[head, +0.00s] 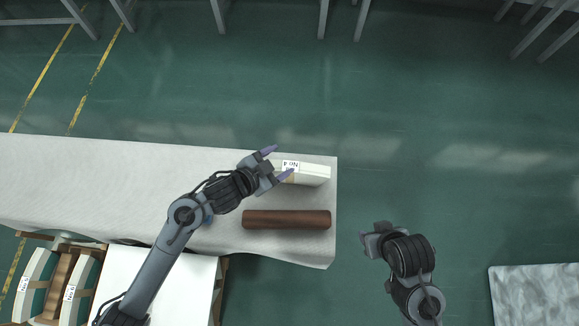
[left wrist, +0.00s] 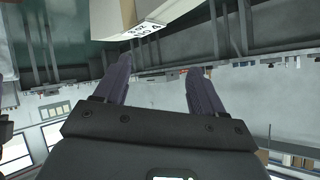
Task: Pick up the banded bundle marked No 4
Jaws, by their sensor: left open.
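A white banded bundle (head: 315,174) lies near the right end of the cloth-covered table. My left gripper (head: 279,163) is open and empty at the bundle's left end, the fingers pointing right. Its two purple fingers also show in the left wrist view (left wrist: 160,78). My right gripper (head: 372,240) is off the table's right edge; its jaws are unclear.
A brown roll (head: 287,219) lies on the table (head: 110,175) in front of the bundle. Other labelled bundles (head: 35,279) stand in a rack at lower left, beside a white panel (head: 150,275). A mottled grey surface (head: 535,295) is at lower right. The floor behind the table is clear.

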